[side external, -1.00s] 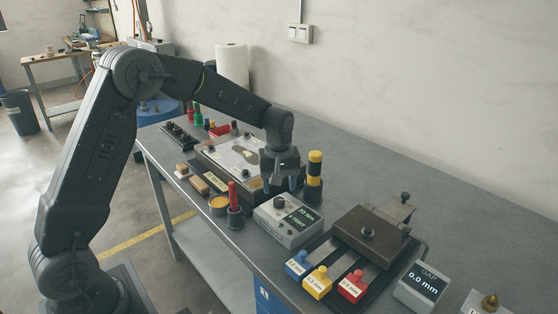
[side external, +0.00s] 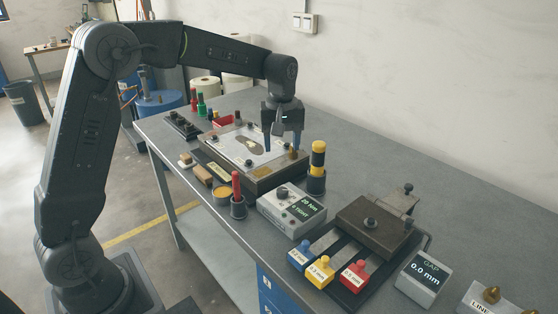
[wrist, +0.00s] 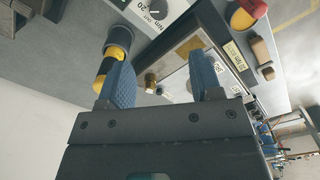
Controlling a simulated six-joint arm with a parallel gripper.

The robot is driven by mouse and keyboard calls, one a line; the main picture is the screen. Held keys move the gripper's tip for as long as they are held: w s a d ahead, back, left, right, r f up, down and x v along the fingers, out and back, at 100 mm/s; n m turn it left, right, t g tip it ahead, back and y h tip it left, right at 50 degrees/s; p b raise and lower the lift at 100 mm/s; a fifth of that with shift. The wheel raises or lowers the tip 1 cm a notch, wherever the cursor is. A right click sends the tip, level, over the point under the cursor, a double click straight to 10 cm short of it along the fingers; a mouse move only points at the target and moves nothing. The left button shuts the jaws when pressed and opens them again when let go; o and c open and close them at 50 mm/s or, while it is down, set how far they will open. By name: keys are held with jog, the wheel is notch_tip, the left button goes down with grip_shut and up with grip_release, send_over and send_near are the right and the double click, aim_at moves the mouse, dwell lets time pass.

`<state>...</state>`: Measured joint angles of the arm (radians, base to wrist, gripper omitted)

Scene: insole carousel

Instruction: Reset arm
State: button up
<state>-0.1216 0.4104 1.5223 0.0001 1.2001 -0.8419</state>
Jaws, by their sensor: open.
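A grey box with a dial and display (side external: 291,210) stands in front. Blue, yellow (side external: 320,272) and red tabbed gauges lie by a brown block (side external: 372,226). A red-handled tool (side external: 237,190) stands in a cup. Bare bench lies along the wall.

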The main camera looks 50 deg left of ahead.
jog(key=s+d+r+m+t, duration=0.2)
jog(key=s+r+m, duration=0.2)
jog(key=s, duration=0.5)
jog(key=s+d+r+m+t, duration=0.2)
jog(key=s+d+r+m, duration=0.15)
jog(key=s, duration=0.65)
jog(key=s+f+m+t, duration=0.1)
jog(key=s+f+m, duration=0.1)
jog(key=s, duration=0.5)
jog(key=shift+s+f+m+t, duration=0.2)
jog(key=shift+f+m+t, duration=0.1)
jog(key=shift+m, duration=0.45)
